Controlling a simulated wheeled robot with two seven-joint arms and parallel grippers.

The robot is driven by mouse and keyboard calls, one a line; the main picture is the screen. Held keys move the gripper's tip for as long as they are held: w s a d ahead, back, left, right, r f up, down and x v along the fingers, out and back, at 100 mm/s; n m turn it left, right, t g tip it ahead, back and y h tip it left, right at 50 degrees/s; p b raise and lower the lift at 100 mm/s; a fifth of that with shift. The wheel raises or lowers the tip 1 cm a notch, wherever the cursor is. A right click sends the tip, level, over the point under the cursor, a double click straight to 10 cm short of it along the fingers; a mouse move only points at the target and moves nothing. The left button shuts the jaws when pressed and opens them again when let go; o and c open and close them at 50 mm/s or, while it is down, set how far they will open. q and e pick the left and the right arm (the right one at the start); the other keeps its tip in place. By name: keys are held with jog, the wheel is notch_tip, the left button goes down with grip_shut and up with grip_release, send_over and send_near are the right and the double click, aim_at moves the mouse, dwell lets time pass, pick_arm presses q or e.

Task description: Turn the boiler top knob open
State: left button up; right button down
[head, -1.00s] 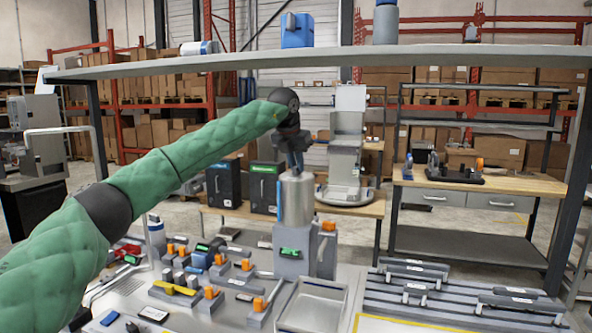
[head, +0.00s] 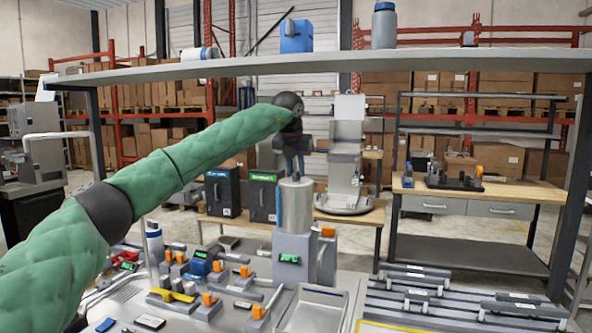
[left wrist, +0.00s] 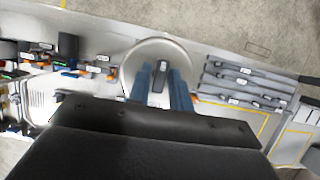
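The boiler is a steel cylinder (head: 296,206) on a grey base with a small green display, in the middle of the head view. In the left wrist view its round steel top (left wrist: 160,52) shows from above, with a dark, narrow top knob (left wrist: 160,76) on it. My left gripper (head: 294,170) points down over the boiler top. In the left wrist view its two blue fingers (left wrist: 161,86) stand apart, one on each side of the knob, with small gaps showing. The knob is hidden by the fingers in the head view. My right gripper is not in view.
A shelf (head: 450,57) runs above the arm. Orange-handled parts (head: 208,299) crowd the table left of the boiler. An empty metal tray (head: 312,312) lies in front of it. Grey rails (head: 415,292) with handles lie to the right.

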pick_arm(q)
jog(key=shift+o, duration=1)
